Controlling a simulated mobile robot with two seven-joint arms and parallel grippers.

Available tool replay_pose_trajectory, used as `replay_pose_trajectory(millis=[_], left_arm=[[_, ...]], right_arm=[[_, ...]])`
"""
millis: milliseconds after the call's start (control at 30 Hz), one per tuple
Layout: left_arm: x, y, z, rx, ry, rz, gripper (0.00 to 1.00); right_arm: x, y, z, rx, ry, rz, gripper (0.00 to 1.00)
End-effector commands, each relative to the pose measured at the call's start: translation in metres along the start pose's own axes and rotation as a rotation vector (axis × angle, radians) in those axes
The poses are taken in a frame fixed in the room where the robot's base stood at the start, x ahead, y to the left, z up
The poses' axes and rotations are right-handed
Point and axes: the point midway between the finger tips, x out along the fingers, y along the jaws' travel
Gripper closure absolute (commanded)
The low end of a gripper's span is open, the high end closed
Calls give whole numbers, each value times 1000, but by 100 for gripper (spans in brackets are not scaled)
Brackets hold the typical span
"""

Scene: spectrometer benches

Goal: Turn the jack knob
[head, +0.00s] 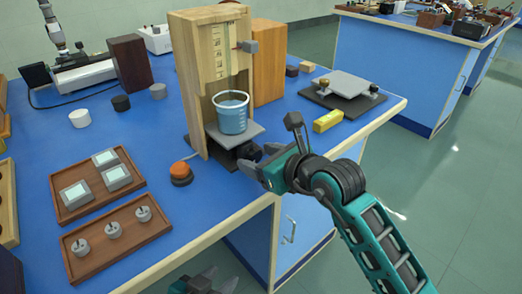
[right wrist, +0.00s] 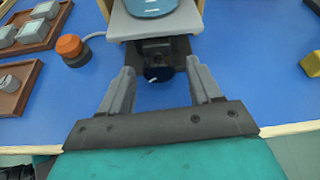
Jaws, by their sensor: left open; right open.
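The lab jack has a light grey top plate (head: 234,132) and stands in the wooden stand, with a beaker of blue liquid (head: 232,114) on it. The plate also shows in the right wrist view (right wrist: 155,27). The dark round jack knob (right wrist: 158,75) with a small pale mark faces me below the plate. My right gripper (right wrist: 157,82) is open, its two fingers on either side of the knob with gaps between. In the head view, my right gripper (head: 256,163) is at the front of the jack and partly hides it. My left gripper (head: 204,280) is open and empty, low beyond the bench's front edge.
An orange button (head: 181,171) sits left of the jack. Trays of small grey pieces (head: 135,180) lie further left. A yellow block (head: 328,121) and another grey-topped platform (head: 348,84) stand at right. The wooden stand (head: 190,75) rises behind the jack.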

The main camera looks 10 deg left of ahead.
Motion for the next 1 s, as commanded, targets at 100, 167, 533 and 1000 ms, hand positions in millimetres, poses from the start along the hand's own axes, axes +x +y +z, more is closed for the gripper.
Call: replay_pose_trajectory(millis=[100, 167, 533, 1000], left_arm=[[1, 1, 1, -4, 0, 0, 57], [1, 1, 1, -5, 0, 0, 57], [0, 1, 3, -7, -5, 0, 57], [0, 0, 4, 0, -6, 0, 57]], right_arm=[[1, 3, -1, 0, 0, 0, 37], [1, 4, -1, -1, 0, -1, 37], [1, 4, -1, 0, 0, -1, 51], [1, 4, -1, 0, 0, -1, 93]])
